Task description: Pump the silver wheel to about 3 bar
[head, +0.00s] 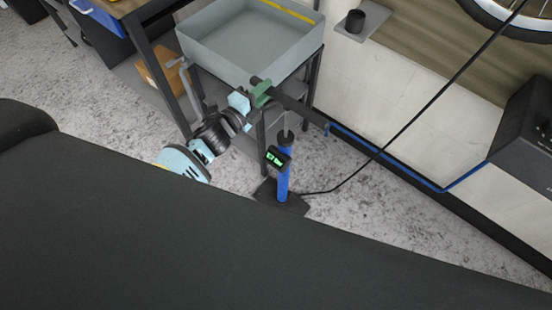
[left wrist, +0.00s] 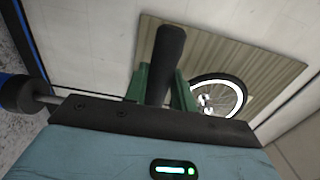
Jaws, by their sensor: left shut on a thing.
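The floor pump has a blue barrel (head: 284,183) and stands upright on a dark base. Its black handle (head: 292,103) is raised on a thin rod above the barrel. A small gauge (head: 278,157) on the pump shows green digits too small to read. My left gripper (head: 262,93) is shut on the left end of the handle; in the left wrist view the green fingers (left wrist: 160,88) sit on both sides of the handle (left wrist: 167,52). A wheel with a silver rim (head: 508,17) is cut off at the upper right; it also shows in the left wrist view (left wrist: 240,97). My right gripper is out of view.
A black hose (head: 430,98) runs from the pump base up toward the wheel. A grey basin (head: 215,50) on a stand is close behind my left gripper. A dark box (head: 525,125) stands at the right. A black cup (head: 355,21) sits on a small shelf.

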